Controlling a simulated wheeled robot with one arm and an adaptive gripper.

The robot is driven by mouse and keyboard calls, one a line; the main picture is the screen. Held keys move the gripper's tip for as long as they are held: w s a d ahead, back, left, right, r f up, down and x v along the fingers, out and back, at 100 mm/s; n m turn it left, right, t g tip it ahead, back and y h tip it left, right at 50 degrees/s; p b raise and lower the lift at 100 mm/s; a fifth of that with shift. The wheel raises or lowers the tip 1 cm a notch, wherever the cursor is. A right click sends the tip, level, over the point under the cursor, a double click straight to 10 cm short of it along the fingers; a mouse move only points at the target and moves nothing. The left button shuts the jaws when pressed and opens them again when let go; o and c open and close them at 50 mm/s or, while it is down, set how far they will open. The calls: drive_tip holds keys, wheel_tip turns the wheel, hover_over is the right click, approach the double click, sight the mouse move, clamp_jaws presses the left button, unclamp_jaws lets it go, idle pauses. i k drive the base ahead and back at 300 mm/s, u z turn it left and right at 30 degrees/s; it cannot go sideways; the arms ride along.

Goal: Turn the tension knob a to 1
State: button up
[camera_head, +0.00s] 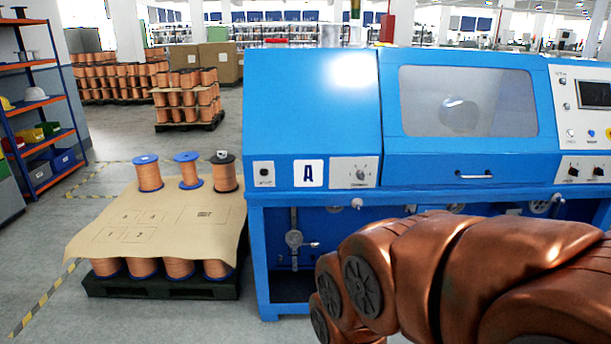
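The knob's setting and scale marks are too small to read. My copper-coloured arm (470,270) fills the lower right, below and right of this panel and apart from it. No gripper fingers show.
A small panel with a black round control (264,173) is left of the label. A closed cover with a window and handle (474,175) is to the right. A pallet (160,288) with wire spools stands left of the machine. Grey floor is free at the lower left.

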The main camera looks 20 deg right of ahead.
sight(360, 174)
drive_tip(key=u, duration=0.1)
drive_tip(key=i, duration=1.1)
drive_tip(key=z, duration=0.7)
